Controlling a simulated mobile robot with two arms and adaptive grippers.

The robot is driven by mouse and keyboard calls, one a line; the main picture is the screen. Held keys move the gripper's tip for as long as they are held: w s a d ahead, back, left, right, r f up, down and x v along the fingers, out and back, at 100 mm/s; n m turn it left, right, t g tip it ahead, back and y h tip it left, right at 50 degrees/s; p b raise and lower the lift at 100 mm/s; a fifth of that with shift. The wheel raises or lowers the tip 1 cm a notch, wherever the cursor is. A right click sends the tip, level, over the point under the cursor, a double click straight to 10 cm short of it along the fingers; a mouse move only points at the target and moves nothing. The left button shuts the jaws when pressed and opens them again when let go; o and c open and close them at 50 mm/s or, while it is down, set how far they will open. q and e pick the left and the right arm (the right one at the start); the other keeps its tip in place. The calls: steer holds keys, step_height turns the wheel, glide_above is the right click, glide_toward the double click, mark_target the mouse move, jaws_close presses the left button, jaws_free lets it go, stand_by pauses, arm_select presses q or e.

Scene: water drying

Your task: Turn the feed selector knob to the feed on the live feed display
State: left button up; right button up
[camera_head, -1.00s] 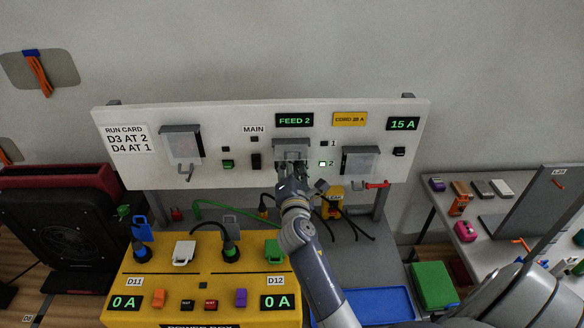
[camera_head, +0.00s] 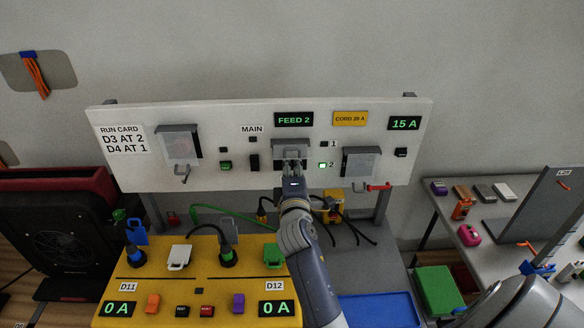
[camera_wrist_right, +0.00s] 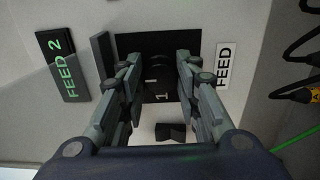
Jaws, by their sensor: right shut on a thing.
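The live feed display (camera_head: 294,119) on the white panel reads FEED 2 in green; it also shows in the right wrist view (camera_wrist_right: 63,65). Below it is the feed selector, with a grey cover (camera_head: 291,147) and a dark plate (camera_wrist_right: 158,45). My right gripper (camera_head: 293,168) is at this selector, and its fingers (camera_wrist_right: 157,85) are shut on the feed selector knob. The knob is mostly hidden by the fingers and shade, so its angle is unclear. White digits show on the dark plate between the fingers. My left gripper is not in view.
Lamp 2 (camera_head: 322,166) is lit green; lamp 1 (camera_head: 324,144) is dark. Grey covers (camera_head: 179,142) and (camera_head: 361,161) flank the selector. A MAIN switch (camera_head: 254,162) is left of it. A yellow box (camera_head: 200,284) with plugs and cables stands in front.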

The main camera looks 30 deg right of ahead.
stand_by(0.3)
steer(key=o, duration=1.1)
steer(key=shift+c, duration=0.2)
